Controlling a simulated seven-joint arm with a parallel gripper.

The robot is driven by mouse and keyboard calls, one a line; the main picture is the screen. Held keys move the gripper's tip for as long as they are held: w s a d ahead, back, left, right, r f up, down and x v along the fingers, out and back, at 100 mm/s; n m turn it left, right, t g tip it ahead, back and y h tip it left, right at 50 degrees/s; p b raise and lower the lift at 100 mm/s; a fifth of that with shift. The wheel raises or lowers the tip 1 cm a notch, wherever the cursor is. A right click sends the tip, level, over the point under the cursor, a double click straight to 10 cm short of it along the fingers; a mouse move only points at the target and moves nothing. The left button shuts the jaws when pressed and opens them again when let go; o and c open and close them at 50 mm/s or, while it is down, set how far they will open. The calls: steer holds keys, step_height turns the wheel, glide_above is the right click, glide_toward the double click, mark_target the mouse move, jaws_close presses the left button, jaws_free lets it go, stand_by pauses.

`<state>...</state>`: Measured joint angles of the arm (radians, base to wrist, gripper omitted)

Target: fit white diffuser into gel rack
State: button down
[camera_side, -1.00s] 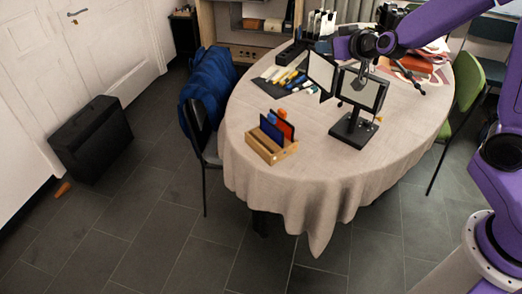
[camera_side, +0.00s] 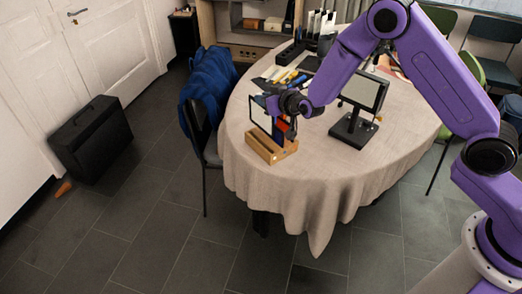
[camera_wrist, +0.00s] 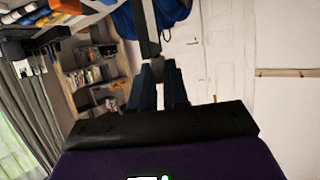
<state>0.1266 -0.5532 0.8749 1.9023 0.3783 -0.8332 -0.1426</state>
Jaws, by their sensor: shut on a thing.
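The white diffuser (camera_side: 261,115) is a pale panel in a thin dark frame. My gripper (camera_side: 276,103) is shut on it and holds it roughly upright at the wooden gel rack (camera_side: 264,149), near the table's left front edge. The diffuser's lower edge is close to the rack; I cannot tell whether it touches or sits in a slot. A red gel (camera_side: 283,126) shows in the rack behind the diffuser; the blue gel is mostly hidden. In the wrist view my gripper (camera_wrist: 160,68) closes on a dark frame edge (camera_wrist: 146,28), seen nearly edge-on.
A chair with a blue cloth (camera_side: 208,82) is at the left. The table's front (camera_side: 318,170) is clear.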

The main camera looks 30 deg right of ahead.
mark_target(264, 122)
steer(key=shift+a+f, duration=0.2)
steer(key=shift+f, duration=4.2)
steer(key=c, duration=1.3)
jaws_free()
steer(key=shift+f, duration=0.1)
steer(key=v, duration=1.2)
steer(key=shift+d, duration=0.15)
